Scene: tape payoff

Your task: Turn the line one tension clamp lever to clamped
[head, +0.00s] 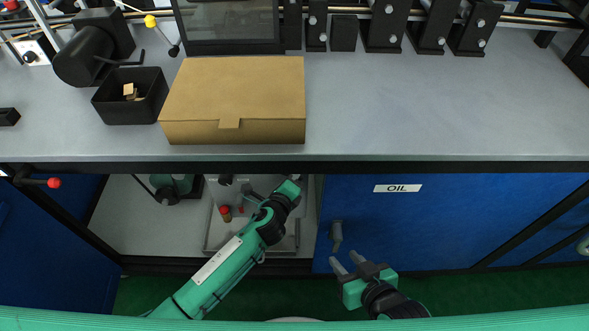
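No label marks a line one tension clamp lever. A lever with a red knob (54,182) sticks out below the bench's front edge at the far left. A lever with a yellow knob (150,21) stands at the back left, and another red knob (11,4) shows in the top left corner. I cannot tell which is the clamp lever. My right gripper (347,262) is open and empty, low in front of the blue cabinet, far from these knobs. My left arm reaches over the open compartment below the bench; its gripper (256,194) is partly hidden and its fingers are unclear.
A cardboard box (235,90) and a black bin (132,97) with small parts stand on the grey bench (440,110). The bench's right front is clear. A blue door (450,225) labelled OIL has a grey handle (336,236). A red-topped item (225,211) sits in the compartment.

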